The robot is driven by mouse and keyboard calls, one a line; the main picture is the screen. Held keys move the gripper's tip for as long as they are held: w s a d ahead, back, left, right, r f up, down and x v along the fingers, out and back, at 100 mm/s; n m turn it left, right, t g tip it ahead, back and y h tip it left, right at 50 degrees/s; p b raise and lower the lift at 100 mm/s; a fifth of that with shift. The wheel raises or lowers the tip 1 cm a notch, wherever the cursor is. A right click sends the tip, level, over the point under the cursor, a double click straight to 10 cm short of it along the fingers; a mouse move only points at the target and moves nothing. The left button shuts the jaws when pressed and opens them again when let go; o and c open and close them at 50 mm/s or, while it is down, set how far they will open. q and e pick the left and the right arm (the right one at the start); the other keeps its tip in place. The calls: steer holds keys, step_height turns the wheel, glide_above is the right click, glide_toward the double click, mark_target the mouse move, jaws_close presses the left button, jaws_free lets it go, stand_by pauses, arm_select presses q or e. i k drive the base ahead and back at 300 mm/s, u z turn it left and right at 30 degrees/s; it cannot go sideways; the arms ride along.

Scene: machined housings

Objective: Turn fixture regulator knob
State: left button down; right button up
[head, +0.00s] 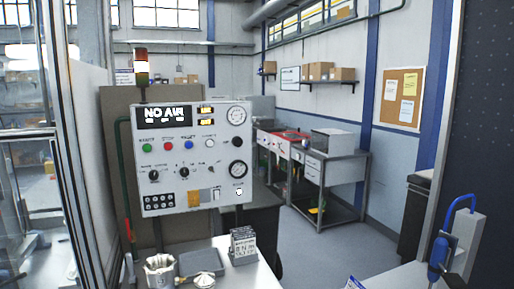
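A white control panel (195,155) stands upright on posts behind the bench. Its dark display (165,115) appears to read "NO AIR". On its right side are an upper round gauge (237,115), a black round part (237,143), a lower dark-rimmed gauge (237,169) and a small white knob-like part (239,191) below that gauge. I cannot tell from the labels which of these is the fixture regulator knob. Two black selector knobs, one at the left (154,175), sit lower on the panel. Neither of my grippers is in view.
The bench (235,272) below holds a metal housing (160,270), a grey block (201,261), a small round metal part (204,281) and a printed block (243,246). A blue-handled device (440,248) stands at right. Glazed framing (60,150) borders the left. The space before the panel looks clear.

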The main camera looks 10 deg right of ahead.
mark_target(237, 141)
steer(key=z, duration=0.4)
steer(key=i, duration=1.2)
steer(key=u, duration=1.2)
